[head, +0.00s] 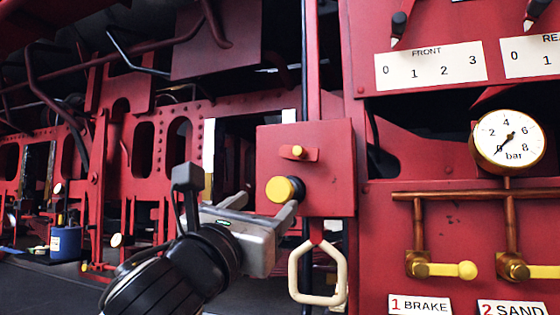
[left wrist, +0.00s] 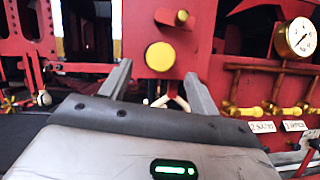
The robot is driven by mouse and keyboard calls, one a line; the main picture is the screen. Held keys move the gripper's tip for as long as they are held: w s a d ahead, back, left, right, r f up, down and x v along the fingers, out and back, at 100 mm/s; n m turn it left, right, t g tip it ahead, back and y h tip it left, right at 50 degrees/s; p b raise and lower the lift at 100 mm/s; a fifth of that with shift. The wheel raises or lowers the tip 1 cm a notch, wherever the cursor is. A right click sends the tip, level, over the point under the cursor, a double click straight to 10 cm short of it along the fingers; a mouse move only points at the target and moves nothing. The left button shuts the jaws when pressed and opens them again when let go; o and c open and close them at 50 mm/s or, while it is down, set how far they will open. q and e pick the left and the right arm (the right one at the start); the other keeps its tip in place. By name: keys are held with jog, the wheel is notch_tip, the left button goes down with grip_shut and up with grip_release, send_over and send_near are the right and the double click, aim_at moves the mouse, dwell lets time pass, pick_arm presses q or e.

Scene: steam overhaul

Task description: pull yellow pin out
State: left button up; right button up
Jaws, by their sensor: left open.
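A round yellow pin head (head: 280,189) on a dark shaft sticks out of the front of a red box (head: 335,165). It also shows in the left wrist view as a yellow disc (left wrist: 160,56), between and beyond the fingertips. My left gripper (head: 265,205) is open and empty, pointing at the pin from the front left. In the left wrist view its two fingers (left wrist: 158,74) are spread to either side below the disc, with no visible contact. A smaller yellow-tipped peg (head: 297,151) sits on a red tab above the pin. My right gripper is out of view.
A cream loop handle (head: 332,298) hangs under the box. To the right, a red panel carries a pressure gauge (head: 508,138), copper pipes and brass valves (head: 440,269). A blue can (head: 65,242) stands at the far left. Red frames fill the background.

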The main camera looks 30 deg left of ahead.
aim_at(278, 193)
pick_arm(q)
jog(key=p+x, duration=0.2)
jog(key=p, duration=0.1)
jog(key=shift+r, duration=0.25)
jog(key=shift+f+p+x, duration=0.2)
jog(key=shift+p+x, duration=0.1)
jog(key=shift+x, duration=2.1)
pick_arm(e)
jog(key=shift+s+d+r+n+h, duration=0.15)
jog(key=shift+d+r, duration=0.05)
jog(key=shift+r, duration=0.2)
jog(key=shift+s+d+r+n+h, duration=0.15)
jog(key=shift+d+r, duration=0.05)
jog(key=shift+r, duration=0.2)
pick_arm(q)
jog(key=shift+w, duration=0.1)
